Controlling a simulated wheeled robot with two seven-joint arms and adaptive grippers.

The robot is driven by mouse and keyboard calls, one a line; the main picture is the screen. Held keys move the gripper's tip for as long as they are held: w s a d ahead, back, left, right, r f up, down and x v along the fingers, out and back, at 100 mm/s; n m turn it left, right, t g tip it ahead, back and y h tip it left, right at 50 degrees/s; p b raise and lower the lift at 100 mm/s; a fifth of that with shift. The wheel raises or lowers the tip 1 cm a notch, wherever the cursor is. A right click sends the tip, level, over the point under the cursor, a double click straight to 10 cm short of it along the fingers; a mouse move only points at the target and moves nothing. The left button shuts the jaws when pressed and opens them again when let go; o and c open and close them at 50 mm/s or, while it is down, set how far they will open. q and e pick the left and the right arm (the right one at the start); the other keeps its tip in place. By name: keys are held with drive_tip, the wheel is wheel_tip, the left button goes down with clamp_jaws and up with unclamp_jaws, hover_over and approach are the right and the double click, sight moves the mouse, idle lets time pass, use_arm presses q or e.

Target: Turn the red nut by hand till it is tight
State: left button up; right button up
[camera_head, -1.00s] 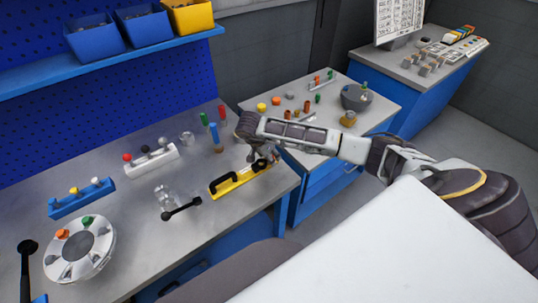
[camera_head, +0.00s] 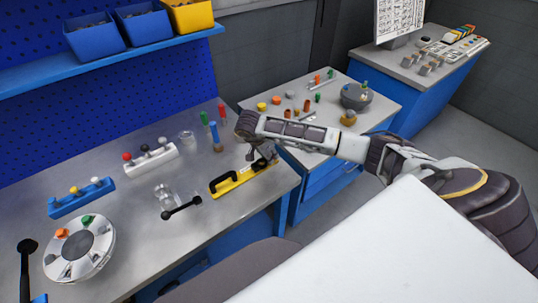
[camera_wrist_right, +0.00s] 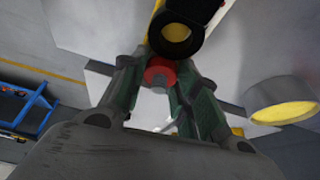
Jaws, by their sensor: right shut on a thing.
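The red nut (camera_wrist_right: 160,72) shows in the right wrist view between my fingertips, just below a black ring on a yellow tool body. My right gripper (camera_wrist_right: 163,80) is shut on the nut, with one green-sided finger on each side of it. In the head view my right gripper (camera_head: 262,154) is at the right end of the yellow tool with a black handle (camera_head: 232,181), at the bench's right edge. The nut is hidden there by the gripper. My left gripper is not in view.
The grey bench (camera_head: 150,235) holds a round segmented fixture (camera_head: 80,268), a white rack (camera_head: 152,162), a blue rack (camera_head: 82,198) and a black-handled lever (camera_head: 182,208). A side table (camera_head: 345,135) with small coloured parts stands behind my right arm.

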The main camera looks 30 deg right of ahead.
drive_tip(key=shift+m, duration=0.6)
drive_tip(key=o, duration=1)
drive_tip(key=shift+a+r, duration=0.1)
drive_tip(key=shift+r, duration=0.05)
drive_tip(key=v, duration=1.1)
drive_tip(key=shift+w+a+r, duration=0.15)
drive_tip(key=shift+a+r, duration=0.05)
drive_tip(key=shift+r, duration=0.1)
